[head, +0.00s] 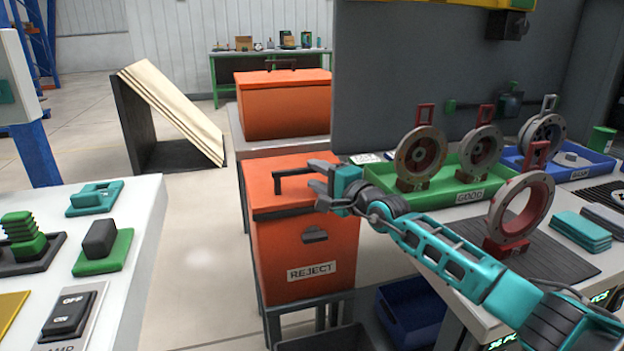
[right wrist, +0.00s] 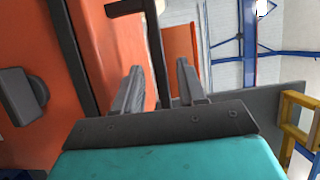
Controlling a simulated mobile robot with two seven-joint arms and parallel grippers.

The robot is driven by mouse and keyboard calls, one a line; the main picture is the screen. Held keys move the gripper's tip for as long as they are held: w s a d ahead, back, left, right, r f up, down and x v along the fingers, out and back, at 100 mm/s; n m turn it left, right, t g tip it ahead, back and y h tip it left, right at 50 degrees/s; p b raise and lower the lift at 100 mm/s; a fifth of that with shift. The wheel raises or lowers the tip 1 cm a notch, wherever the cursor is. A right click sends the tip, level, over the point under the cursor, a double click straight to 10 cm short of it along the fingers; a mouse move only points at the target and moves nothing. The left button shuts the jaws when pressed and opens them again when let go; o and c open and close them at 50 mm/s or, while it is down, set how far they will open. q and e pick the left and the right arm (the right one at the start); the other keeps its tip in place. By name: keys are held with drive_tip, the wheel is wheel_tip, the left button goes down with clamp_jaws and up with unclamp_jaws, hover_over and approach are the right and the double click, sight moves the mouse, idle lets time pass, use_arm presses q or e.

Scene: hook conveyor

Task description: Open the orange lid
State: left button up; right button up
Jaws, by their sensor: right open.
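The orange lid (head: 270,200) lies shut on the orange box marked REJECT (head: 280,245). A dark bar handle (head: 290,173) stands up from the lid. My right gripper (head: 316,180) is open at the right end of this handle, just above the lid. In the right wrist view the handle (right wrist: 156,55) runs between the two open fingers of the gripper (right wrist: 162,80), with the lid (right wrist: 118,50) to the left. I cannot tell whether either finger touches the handle. My left gripper is out of view.
A second orange box (head: 285,105) stands behind. At right, a table holds a green GOOD tray (head: 465,195), a blue tray (head: 570,170) and several ring parts on stands. A blue bin (head: 410,310) sits below. The floor left of the box is clear.

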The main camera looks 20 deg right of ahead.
drive_tip(key=shift+b+x, duration=0.4)
drive_tip(key=shift+x, duration=0.7)
clamp_jaws()
drive_tip(key=shift+r, duration=0.1)
